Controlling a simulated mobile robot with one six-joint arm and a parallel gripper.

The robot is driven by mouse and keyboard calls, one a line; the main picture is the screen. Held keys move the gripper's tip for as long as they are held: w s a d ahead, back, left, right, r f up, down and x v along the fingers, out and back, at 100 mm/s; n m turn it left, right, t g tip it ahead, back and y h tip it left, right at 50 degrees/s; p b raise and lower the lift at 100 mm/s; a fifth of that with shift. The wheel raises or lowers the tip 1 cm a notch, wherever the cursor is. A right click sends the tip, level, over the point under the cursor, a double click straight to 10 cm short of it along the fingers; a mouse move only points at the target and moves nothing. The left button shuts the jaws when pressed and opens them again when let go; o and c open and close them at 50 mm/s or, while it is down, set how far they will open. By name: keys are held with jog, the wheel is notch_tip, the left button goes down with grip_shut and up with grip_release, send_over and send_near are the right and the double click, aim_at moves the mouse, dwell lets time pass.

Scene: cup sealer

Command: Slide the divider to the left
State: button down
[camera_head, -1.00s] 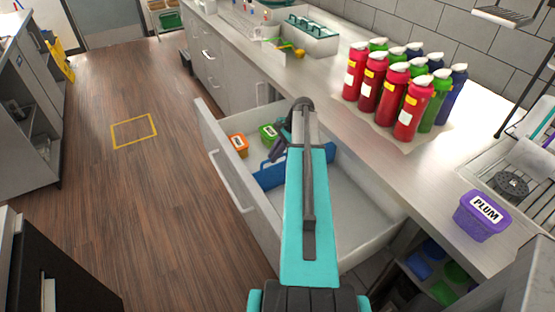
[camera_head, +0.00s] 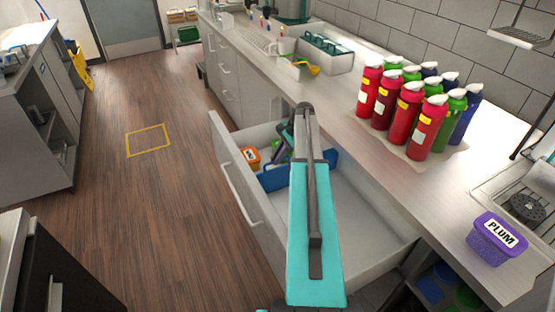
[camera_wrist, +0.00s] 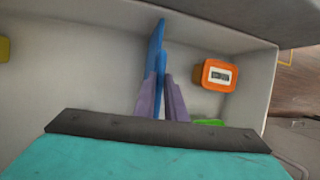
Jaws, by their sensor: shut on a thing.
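The blue divider (camera_head: 271,181) stands upright across the open drawer (camera_head: 262,222). It also shows as a thin blue panel in the wrist view (camera_wrist: 156,47). My gripper (camera_head: 284,152) reaches down into the drawer. In the wrist view, its fingers (camera_wrist: 161,88) are on both sides of the divider, closed on it. My arm hides part of the divider in the head view.
An orange labelled container (camera_head: 249,157) lies in the drawer on the far side of the divider. A green thing (camera_wrist: 209,122) shows beside it. The near drawer section is empty. Several bottles (camera_head: 415,118) and a purple PLUM container (camera_head: 497,240) stand on the counter.

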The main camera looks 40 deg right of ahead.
jog(key=shift+w+r, duration=0.1)
jog(key=shift+w, duration=0.15)
jog(key=c, duration=1.8)
grip_release()
jog(key=shift+d, duration=0.1)
jog(key=shift+s+d+r+p, duration=0.15)
jog(key=shift+s+r+p, duration=0.1)
jog(key=shift+r+p, duration=0.2)
jog(key=p+v, duration=0.6)
jog(key=v, duration=0.6)
jog(key=shift+s+r, duration=0.1)
jog(key=shift+r, duration=0.25)
